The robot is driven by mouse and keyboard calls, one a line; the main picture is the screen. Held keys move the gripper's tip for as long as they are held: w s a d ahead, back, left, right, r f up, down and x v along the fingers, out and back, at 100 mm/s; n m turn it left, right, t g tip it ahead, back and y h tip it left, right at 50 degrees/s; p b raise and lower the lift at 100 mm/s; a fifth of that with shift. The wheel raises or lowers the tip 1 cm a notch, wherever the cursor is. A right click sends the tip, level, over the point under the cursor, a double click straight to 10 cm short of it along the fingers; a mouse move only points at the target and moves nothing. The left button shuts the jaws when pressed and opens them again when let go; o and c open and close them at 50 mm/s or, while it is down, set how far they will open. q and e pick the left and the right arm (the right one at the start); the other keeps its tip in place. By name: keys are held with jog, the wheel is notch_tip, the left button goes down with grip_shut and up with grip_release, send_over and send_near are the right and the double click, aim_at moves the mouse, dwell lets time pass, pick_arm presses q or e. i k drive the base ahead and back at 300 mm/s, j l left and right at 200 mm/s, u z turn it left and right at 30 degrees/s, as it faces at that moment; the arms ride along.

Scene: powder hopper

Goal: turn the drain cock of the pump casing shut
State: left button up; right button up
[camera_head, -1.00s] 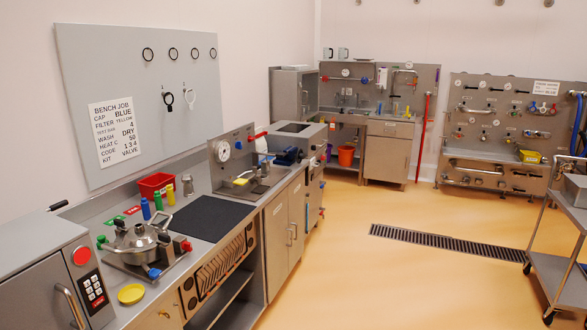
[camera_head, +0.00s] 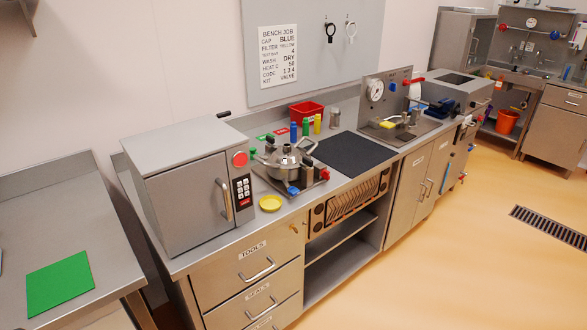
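Neither of my grippers is in view. I cannot make out for certain which thing is the pump casing, and I cannot pick out its drain cock at this size. A dark blue machine body (camera_head: 441,109) sits toward the far end of the long bench, partly among other fittings. A round steel vessel (camera_head: 285,160) with handles stands on a plate nearer on the bench, with a blue knob (camera_head: 293,190) in front and a red knob (camera_head: 325,174) at its right.
A steel cabinet with a keypad (camera_head: 190,190) stands on the bench's near end. A dark mat (camera_head: 350,153), a yellow dish (camera_head: 270,203) and a red bin (camera_head: 306,111) are nearby. Open floor (camera_head: 470,260) lies to the right. A side bench (camera_head: 60,210) holds a green sheet (camera_head: 58,283).

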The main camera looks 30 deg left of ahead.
aim_at(292, 192)
jog(key=i+l+u, duration=0.1)
jog(key=u, duration=0.3)
jog(key=i+l+u, duration=0.1)
jog(key=u, duration=0.3)
jog(key=l+u, duration=0.15)
jog(key=u, duration=0.25)
jog(key=i+l+u, duration=0.1)
jog(key=u, duration=0.35)
jog(key=l+u, duration=0.3)
jog(key=l, duration=0.7)
jog(key=l+u, duration=0.3)
jog(key=l, duration=1.4)
